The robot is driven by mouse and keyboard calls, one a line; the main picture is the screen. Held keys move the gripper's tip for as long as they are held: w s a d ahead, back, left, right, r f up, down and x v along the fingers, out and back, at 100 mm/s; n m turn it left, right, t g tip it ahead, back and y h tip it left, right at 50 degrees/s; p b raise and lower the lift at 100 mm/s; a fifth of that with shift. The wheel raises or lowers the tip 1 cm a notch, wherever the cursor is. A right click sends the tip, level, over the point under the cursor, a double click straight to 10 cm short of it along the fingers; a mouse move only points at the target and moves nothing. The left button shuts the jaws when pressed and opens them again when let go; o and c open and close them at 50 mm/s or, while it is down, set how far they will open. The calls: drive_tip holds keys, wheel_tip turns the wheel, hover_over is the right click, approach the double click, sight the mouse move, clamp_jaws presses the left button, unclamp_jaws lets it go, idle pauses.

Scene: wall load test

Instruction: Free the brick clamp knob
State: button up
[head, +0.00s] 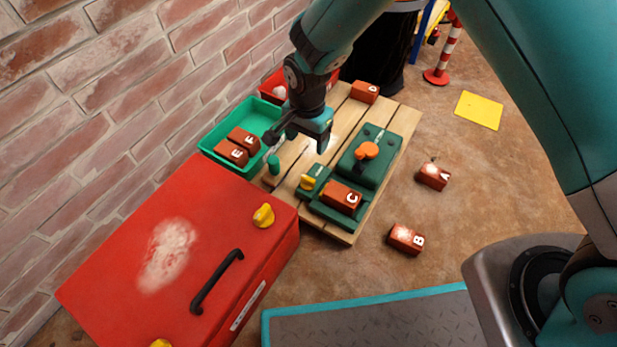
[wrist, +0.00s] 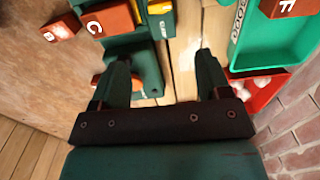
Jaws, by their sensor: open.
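A green clamp (head: 325,213) on the wooden pallet holds a brick marked C (head: 341,197). A yellow knob (head: 308,182) sits on the clamp's green block, beside brick C. In the wrist view, brick C (wrist: 108,17) shows at the top left, and the yellow knob (wrist: 160,6) is partly cut off by the top edge. My gripper (head: 321,142) is above the pallet, beyond the clamp and apart from the knob.
A green plate with an orange knob (head: 366,150) lies right of the clamp. A green tray (head: 262,112) holds bricks E and F. A red box (head: 120,260) stands at front left, near the brick wall. Bricks A (head: 433,176) and B (head: 406,239) lie on the floor.

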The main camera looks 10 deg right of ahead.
sight(308, 178)
wheel_tip(308, 178, down, 15)
drive_tip(key=b, duration=0.8)
drive_tip(key=shift+f, duration=0.2)
drive_tip(key=c, duration=0.9)
